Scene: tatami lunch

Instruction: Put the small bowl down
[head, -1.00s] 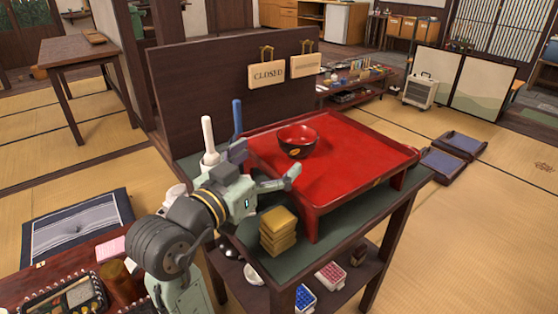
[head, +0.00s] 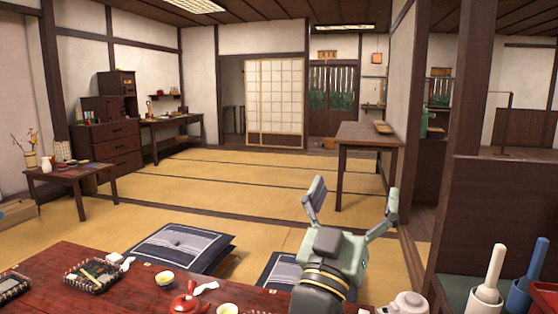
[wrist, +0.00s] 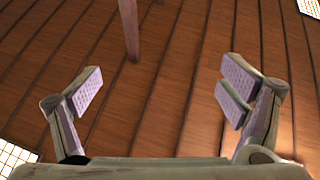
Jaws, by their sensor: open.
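My gripper (head: 353,203) is open and raised, with its two fingers spread wide and pointing up in the head view. In the wrist view the gripper (wrist: 163,92) has nothing between its fingers. The red bowl with a dark outside is in neither view now. A sliver of a red tray (head: 546,295) shows at the right edge of the head view, and the rest of it is cut off.
White (head: 489,277) and blue (head: 530,272) handled things stand at right. Open tatami (head: 220,180) lies beyond. The wrist view shows the wooden ceiling (wrist: 180,60).

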